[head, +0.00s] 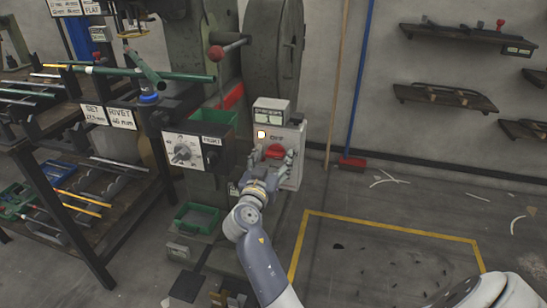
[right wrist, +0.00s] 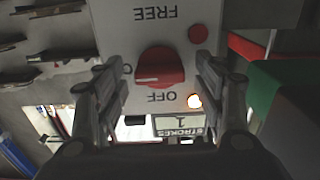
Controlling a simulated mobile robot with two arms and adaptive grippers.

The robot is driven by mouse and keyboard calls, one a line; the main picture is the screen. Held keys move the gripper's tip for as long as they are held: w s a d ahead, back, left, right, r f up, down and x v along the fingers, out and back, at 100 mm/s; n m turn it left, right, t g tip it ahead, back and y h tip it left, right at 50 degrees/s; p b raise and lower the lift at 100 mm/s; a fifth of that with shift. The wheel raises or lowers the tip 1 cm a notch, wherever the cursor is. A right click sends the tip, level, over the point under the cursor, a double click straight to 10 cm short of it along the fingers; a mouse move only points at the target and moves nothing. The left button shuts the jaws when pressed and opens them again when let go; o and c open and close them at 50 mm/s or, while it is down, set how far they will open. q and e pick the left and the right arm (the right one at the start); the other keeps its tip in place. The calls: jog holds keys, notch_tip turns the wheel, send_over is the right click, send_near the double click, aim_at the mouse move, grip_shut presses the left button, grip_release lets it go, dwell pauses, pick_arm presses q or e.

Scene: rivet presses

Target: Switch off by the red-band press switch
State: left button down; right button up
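The red switch knob (head: 275,152) is on the front of a grey switch box (head: 292,172) at the right side of the press. In the right wrist view the knob (right wrist: 159,67) shows upside down, with OFF and FREE printed around it. A lamp (head: 262,134) on the box glows, and it also glows in the wrist view (right wrist: 194,101). My right gripper (right wrist: 161,80) is open, with its fingers on either side of the knob; I cannot tell whether they touch it. The press (head: 228,75) carries a red band (head: 233,97). My left gripper is not in view.
A counter box (head: 271,110) sits atop the switch box and reads STROKES 1 in the wrist view (right wrist: 184,125). A ball-ended lever (head: 216,53) sticks out above. A rack of rods (head: 75,180) stands left; floor at right is mostly clear.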

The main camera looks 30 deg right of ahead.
jog(key=c, duration=1)
jog(key=shift+o, duration=0.2)
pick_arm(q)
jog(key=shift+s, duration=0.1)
pick_arm(e)
jog(key=shift+n, duration=0.3)
jog(key=n, duration=0.2)
jog(key=shift+r+n, duration=0.1)
jog(key=shift+n, duration=0.2)
jog(key=n+p, duration=0.1)
jog(key=n, duration=0.1)
jog(key=shift+n, duration=0.3)
jog(key=n+p, duration=0.1)
jog(key=n, duration=0.2)
jog(key=shift+r+n+p, duration=0.1)
jog(key=shift+n+p, duration=0.25)
jog(key=shift+n, duration=0.05)
jog(key=n+p, duration=0.2)
jog(key=n, duration=0.2)
jog(key=shift+w, duration=0.1)
jog(key=n+p, duration=0.2)
jog(key=n, duration=0.2)
jog(key=shift+p, duration=0.3)
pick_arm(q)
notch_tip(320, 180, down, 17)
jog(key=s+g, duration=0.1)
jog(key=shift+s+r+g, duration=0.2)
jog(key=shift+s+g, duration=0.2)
pick_arm(e)
jog(key=shift+n, duration=0.3)
